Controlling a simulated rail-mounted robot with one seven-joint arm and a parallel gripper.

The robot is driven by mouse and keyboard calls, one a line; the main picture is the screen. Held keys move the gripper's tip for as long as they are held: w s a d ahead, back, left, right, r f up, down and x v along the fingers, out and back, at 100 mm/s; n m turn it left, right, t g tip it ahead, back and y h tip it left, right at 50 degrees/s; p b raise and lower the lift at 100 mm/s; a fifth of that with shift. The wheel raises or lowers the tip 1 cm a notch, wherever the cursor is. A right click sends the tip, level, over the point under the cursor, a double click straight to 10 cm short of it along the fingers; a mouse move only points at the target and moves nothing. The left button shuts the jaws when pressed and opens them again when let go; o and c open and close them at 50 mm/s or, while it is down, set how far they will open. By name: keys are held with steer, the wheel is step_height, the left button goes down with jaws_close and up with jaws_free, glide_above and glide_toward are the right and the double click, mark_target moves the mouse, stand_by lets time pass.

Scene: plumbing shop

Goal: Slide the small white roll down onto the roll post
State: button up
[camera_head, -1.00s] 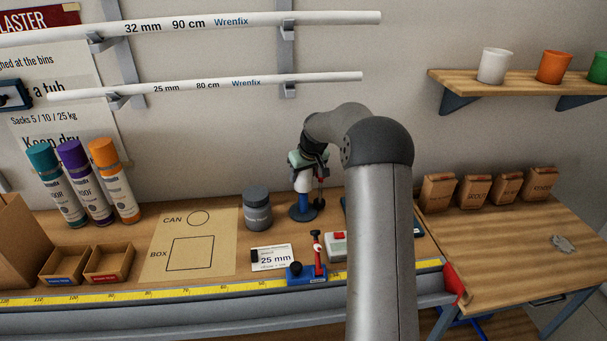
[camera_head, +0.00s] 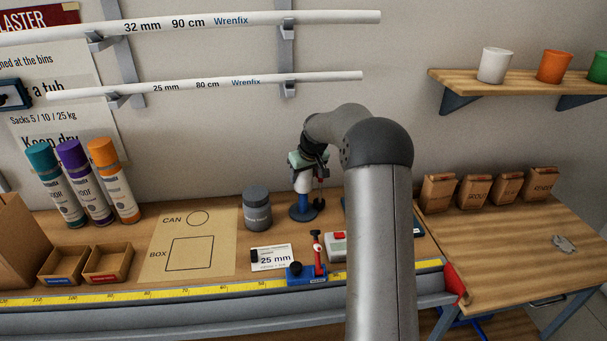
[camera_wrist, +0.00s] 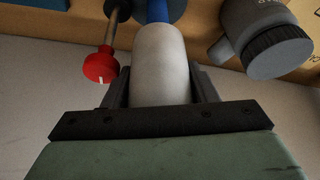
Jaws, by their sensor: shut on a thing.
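The small white roll (camera_wrist: 160,62) is held between the fingers of my gripper (camera_wrist: 160,88) in the wrist view. In the head view the roll (camera_head: 303,184) is upright just under my gripper (camera_head: 307,172). The blue roll post (camera_head: 303,203) stands on its round dark blue base directly below the roll. In the wrist view the post (camera_wrist: 158,12) shows at the roll's far end, in line with it. The roll's lower end looks to be at or around the post's top; how far it is over the post I cannot tell.
A red-ended rod (camera_wrist: 101,66) stands close beside the post. A grey can (camera_head: 257,211) stands to the left. White pipes (camera_head: 200,84) hang on the wall above.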

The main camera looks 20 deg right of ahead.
steer(key=shift+f, duration=0.35)
steer(key=o, duration=1.1)
steer(key=shift+a+r, duration=0.1)
steer(key=shift+r, duration=0.05)
steer(key=shift+o, duration=0.2)
steer(key=shift+d, duration=0.25)
steer(key=shift+s+d+r+b, duration=0.1)
steer(key=shift+s+r+b, duration=0.05)
steer(key=shift+r+b, duration=0.3)
steer(key=b+v, duration=0.2)
steer(key=v, duration=1.4)
steer(key=shift+a+r, duration=0.2)
steer(key=shift+a, duration=0.3)
